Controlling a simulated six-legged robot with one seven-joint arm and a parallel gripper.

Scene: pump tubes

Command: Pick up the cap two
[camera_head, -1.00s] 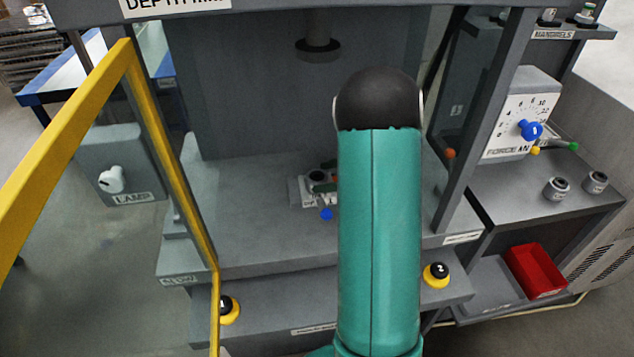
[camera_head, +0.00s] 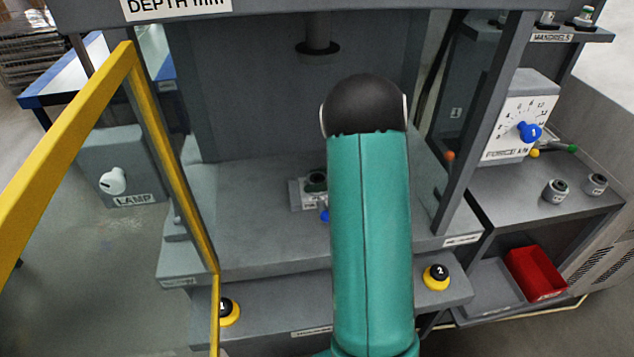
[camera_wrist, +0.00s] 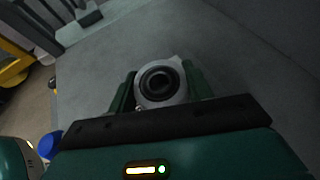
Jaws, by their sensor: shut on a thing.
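A round light-grey piece with a dark hollow centre (camera_wrist: 161,84) sits between the two green fingers of my gripper (camera_wrist: 160,92) in the wrist view. The fingers are shut on it from both sides. No number shows on it, so I cannot tell whether it is cap two. In the head view my teal arm hides most of the gripper. A small grey fixture (camera_head: 297,196) stands on the press bed at the arm's left side, with a dark round top (camera_head: 316,181). Two grey cylindrical pieces (camera_head: 556,191) (camera_head: 596,184) stand on the right shelf.
A yellow guard frame (camera_head: 128,60) rises at the left. The press ram (camera_head: 318,48) hangs above the bed. Yellow-ringed buttons (camera_head: 436,278) (camera_head: 228,311) sit on the front ledge. A red bin (camera_head: 536,272) is low at the right. The bed left of the fixture is clear.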

